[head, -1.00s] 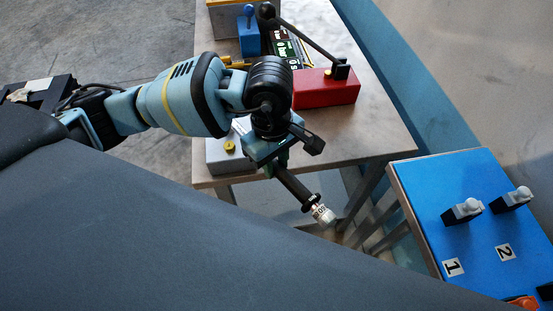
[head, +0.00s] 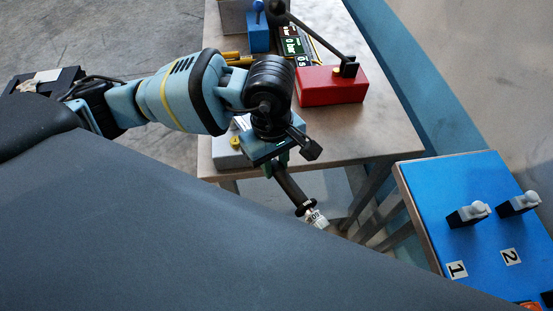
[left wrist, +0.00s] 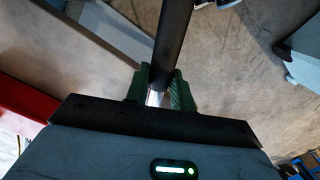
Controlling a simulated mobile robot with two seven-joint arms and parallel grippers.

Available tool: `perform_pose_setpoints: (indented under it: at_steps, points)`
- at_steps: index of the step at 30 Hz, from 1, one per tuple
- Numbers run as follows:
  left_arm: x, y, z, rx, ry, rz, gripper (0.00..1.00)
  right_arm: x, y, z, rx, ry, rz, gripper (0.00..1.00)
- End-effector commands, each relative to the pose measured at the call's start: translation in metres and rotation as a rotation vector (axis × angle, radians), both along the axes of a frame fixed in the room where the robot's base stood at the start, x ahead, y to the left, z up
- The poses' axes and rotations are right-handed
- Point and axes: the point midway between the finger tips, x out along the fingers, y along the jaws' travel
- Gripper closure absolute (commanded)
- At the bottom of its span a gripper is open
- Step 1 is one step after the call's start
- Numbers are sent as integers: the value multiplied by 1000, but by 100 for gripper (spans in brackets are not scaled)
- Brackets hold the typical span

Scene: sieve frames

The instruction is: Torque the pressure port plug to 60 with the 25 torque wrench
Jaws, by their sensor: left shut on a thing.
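My left gripper (head: 279,168) is shut on a black-handled tool, the torque wrench (head: 294,192), in the head view. The wrench slants down to the right, ending in a light, labelled part whose print is too small to read. It is held in the air past the table's near edge, left of the blue panel. In the left wrist view the black shaft of the wrench (left wrist: 174,45) runs up from between the green fingers (left wrist: 160,90). I cannot make out the pressure port plug. My right gripper is not in view.
A table (head: 375,135) carries a red box (head: 332,88) with a black lever, a blue block (head: 257,38), a display (head: 293,46) and a grey box with a yellow button (head: 235,141). A blue panel (head: 455,190) at right bears two black-and-grey fixtures marked 1 and 2.

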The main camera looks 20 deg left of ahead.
Motion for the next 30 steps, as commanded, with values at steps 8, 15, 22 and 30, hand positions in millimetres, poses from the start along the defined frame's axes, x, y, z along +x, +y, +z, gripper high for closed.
perform_pose_setpoints:
  at_steps: [8,15,22,30]
  points:
    - [0,1,2,0,-3,-9,100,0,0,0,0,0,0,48]
    - [-5,4,1,1,-4,-39,100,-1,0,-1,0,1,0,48]
    - [-10,8,1,1,-4,-74,100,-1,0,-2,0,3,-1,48]
    - [-12,9,2,1,-3,-92,100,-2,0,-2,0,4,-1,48]
